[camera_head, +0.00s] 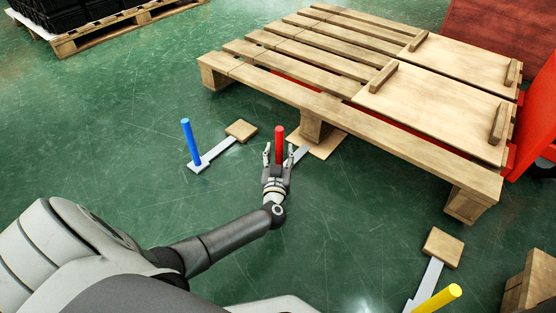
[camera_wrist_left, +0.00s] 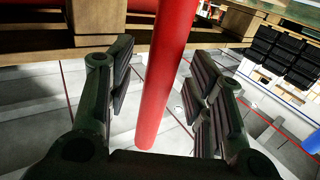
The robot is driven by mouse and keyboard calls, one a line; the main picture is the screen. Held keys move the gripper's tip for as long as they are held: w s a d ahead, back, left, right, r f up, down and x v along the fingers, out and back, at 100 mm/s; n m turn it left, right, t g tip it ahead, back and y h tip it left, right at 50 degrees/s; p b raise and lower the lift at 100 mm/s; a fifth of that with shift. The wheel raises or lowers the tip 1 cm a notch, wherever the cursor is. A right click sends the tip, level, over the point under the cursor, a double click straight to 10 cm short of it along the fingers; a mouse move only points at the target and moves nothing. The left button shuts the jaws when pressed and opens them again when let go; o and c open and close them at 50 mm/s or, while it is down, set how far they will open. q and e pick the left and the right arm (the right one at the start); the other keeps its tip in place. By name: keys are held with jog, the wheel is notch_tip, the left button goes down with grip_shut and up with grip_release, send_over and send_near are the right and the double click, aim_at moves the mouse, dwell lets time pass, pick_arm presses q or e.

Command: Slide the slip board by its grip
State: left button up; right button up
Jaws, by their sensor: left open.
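A red post (camera_head: 279,146) stands upright on a grey strip (camera_head: 301,153) that joins a thin wooden board (camera_head: 325,146). The board lies on the floor at the foot of the pallet's front middle block. My left gripper (camera_head: 278,157) is open, with its fingers on either side of the red post. In the left wrist view, the red post (camera_wrist_left: 165,80) rises between the open fingers of the gripper (camera_wrist_left: 160,62). Gaps show beside the post there. The strip's near end is hidden behind the gripper. My right gripper is not in view.
A blue-post board (camera_head: 241,131) lies left and a yellow-post board (camera_head: 443,247) lies lower right. The wooden pallet (camera_head: 300,97) overhangs just beyond the gripper, carrying two flat panels with wooden bars. A red structure (camera_head: 535,120) stands right.

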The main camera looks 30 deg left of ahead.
pick_arm(q)
jog(key=shift+w+a, duration=0.15)
jog(key=shift+w, duration=0.15)
jog(key=shift+c, duration=0.2)
grip_shut()
